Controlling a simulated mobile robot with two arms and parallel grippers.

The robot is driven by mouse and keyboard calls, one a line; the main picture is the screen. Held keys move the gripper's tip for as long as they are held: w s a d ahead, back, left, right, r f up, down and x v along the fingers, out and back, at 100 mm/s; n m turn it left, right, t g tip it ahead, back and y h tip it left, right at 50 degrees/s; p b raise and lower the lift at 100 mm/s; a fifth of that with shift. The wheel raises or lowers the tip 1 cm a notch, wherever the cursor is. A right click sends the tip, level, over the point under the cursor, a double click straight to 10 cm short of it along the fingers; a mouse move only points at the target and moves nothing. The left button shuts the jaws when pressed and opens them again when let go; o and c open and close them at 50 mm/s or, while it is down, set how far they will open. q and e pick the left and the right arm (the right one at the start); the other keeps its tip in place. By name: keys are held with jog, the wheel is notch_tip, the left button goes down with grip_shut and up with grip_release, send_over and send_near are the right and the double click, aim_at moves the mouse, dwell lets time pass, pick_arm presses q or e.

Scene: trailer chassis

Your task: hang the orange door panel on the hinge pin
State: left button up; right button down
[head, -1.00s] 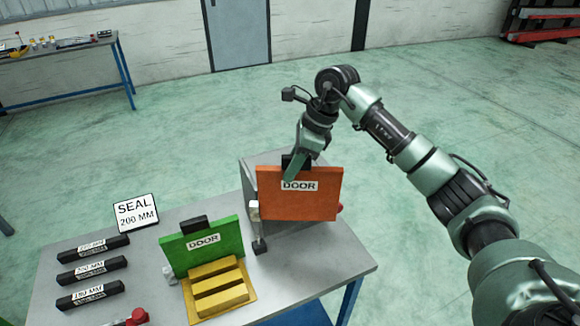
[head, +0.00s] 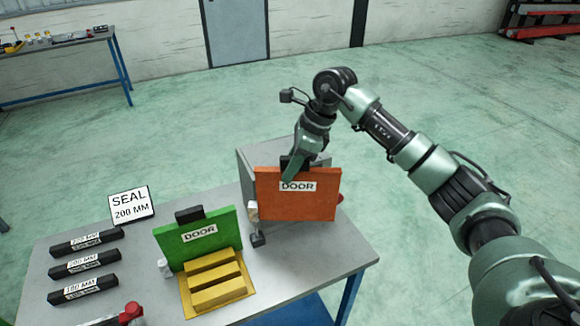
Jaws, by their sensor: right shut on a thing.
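The orange door panel (head: 297,206) is upright near the right end of the table, in front of a grey box-like frame (head: 246,172). Its label reads DOOR. My right gripper (head: 291,168) is shut on the black handle block at the panel's top edge. A pale hinge piece (head: 253,211) shows at the panel's left edge, above a small dark block (head: 258,239) on the table. The hinge pin itself cannot be made out, so I cannot tell whether the panel is on it. My left gripper is not in view.
A green door panel (head: 222,243) stands behind a yellow slotted rack (head: 216,282). Several black seal bars (head: 84,265) and a SEAL 200 MM sign (head: 131,205) are at left. A red-ended tool (head: 130,313) lies at the front edge. Another bench (head: 60,45) stands far back left.

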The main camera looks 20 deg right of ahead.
notch_tip(320, 180, down, 8)
jog(key=b, duration=0.5)
jog(key=shift+r+b, duration=0.25)
jog(key=shift+b, duration=0.1)
dwell(0.4)
jog(key=c, duration=1.2)
grip_release()
